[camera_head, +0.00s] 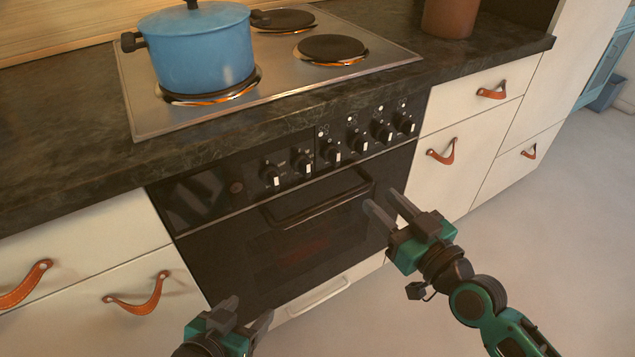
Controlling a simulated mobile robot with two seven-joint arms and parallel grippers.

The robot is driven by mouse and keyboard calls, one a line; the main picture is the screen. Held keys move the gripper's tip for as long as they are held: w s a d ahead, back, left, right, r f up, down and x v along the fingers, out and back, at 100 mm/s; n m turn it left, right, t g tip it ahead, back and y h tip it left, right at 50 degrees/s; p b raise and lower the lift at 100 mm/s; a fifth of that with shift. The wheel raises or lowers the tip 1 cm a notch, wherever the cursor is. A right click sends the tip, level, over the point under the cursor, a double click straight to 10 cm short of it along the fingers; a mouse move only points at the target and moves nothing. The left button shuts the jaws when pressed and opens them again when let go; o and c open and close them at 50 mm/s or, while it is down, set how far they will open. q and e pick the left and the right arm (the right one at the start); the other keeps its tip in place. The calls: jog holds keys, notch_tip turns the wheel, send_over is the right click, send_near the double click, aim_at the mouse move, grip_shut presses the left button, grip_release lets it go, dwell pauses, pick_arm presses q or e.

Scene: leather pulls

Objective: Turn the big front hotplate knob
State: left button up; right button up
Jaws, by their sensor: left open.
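A row of several black knobs with pale pointer marks runs along the black oven panel, from the left knob (270,175) to the right knob (404,122). I cannot tell from the small markings which one serves the big front hotplate. The front hotplates are one under the blue pot (200,50) and a bare dark one (332,48) to its right. My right gripper (380,199) is open and empty, in front of the oven door below the right-hand knobs, apart from them. My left gripper (247,312) is open at the bottom edge, low before the oven, far below the knobs.
The oven door handle (318,198) sticks out below the knobs. The dark countertop (60,130) overhangs above them. White drawers with leather pulls (138,297) flank the oven. A brown pot (450,17) stands at the back right. The floor (530,220) at right is clear.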

aim_at(339, 159)
jog(key=b+x, duration=0.1)
jog(key=x, duration=1.2)
grip_shut()
